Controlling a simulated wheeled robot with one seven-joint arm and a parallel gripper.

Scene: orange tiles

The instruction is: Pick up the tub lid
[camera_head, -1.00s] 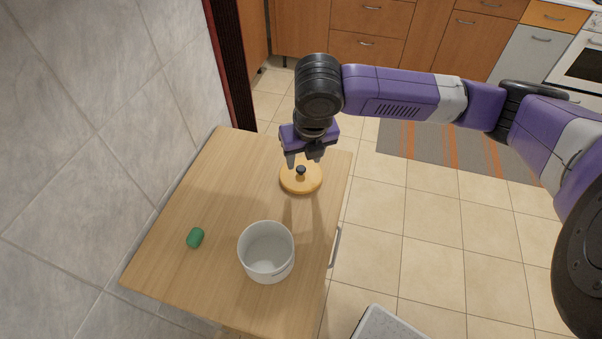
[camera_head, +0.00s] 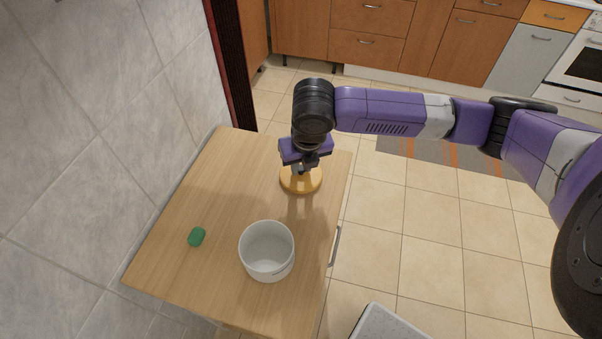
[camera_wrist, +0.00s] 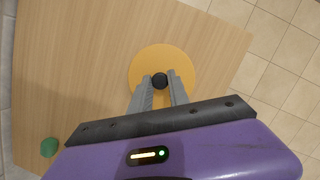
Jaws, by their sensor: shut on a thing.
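The tub lid (camera_head: 302,184) is a round orange-yellow disc with a dark knob, lying on the wooden table top near its far right side. It also shows in the wrist view (camera_wrist: 181,63), with the dark knob (camera_wrist: 160,80) at its middle. My gripper (camera_head: 301,170) is directly above the lid, pointing down. In the wrist view my gripper (camera_wrist: 160,83) has its two grey fingers shut on the lid's knob. The lid appears to rest on the table. The white tub (camera_head: 267,252) stands open and upright nearer the front of the table, apart from the lid.
A small green object (camera_head: 197,237) lies left of the tub. A grey tiled wall (camera_head: 100,150) borders the table's left side. The wooden table top (camera_head: 215,190) is clear between the wall and the lid. Tiled floor lies to the right.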

